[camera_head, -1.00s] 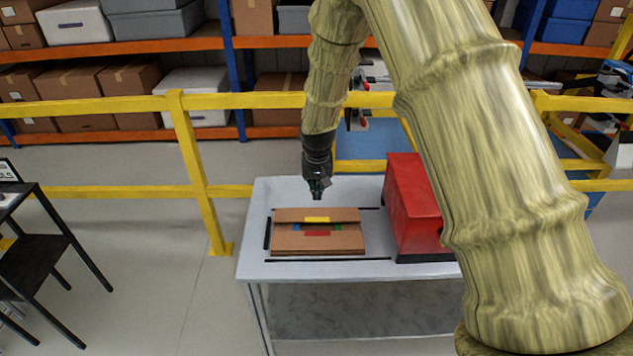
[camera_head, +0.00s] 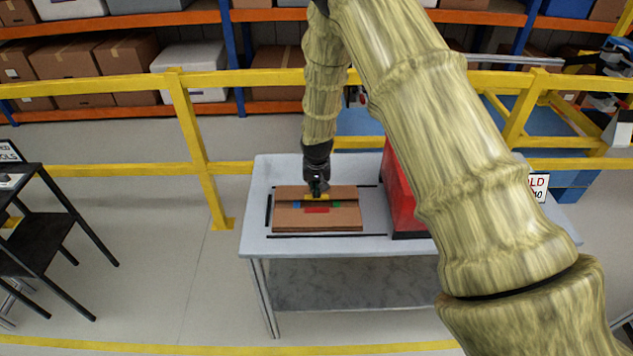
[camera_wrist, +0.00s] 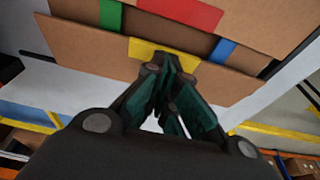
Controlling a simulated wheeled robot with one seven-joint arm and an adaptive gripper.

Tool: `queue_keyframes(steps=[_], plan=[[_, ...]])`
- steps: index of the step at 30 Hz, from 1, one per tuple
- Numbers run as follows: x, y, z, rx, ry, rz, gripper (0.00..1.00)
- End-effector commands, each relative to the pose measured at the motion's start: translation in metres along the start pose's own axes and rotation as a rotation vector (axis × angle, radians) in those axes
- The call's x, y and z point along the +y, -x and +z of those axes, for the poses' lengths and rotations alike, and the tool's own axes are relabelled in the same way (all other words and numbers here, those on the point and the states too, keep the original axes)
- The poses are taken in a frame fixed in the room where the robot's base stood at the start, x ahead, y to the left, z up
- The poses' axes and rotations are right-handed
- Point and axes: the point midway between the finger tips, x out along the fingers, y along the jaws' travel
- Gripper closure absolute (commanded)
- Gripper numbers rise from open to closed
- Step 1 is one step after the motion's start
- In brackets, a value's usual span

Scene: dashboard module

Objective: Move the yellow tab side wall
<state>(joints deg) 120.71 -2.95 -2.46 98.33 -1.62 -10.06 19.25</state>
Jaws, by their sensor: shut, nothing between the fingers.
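The cardboard dashboard module (camera_head: 290,220) lies flat on a grey-white table. The yellow tab (camera_head: 324,197) sits on the brown side wall (camera_head: 345,194) along its far edge; in the wrist view the yellow tab (camera_wrist: 150,50) lies on the side wall (camera_wrist: 95,48). My gripper (camera_head: 317,193) points down at the yellow tab, its fingers together and empty. In the wrist view my gripper (camera_wrist: 172,70) has its fingertips right at the tab and partly covers it. I cannot tell whether they touch it. Red (camera_head: 317,210), blue and green patches show on the module.
A red box (camera_head: 398,195) stands on the table right of the module, partly hidden by my arm. Black lines frame the module on the table (camera_head: 262,170). A yellow railing (camera_head: 270,167) runs behind the table. A black stand (camera_head: 55,215) is at the far left.

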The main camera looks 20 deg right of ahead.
Motion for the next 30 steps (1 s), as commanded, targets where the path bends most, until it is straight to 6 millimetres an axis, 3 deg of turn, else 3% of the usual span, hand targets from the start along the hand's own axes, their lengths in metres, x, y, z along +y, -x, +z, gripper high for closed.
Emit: queue_keyframes(steps=[11, 20, 30], plan=[[0.0, -0.002, 0.001, 0.0, 0.0, 0.0, 1.0], [0.0, -0.016, 0.009, -0.001, -0.001, 0.0, 1.0], [0.0, -0.014, 0.009, -0.001, -0.001, 0.0, 1.0]])
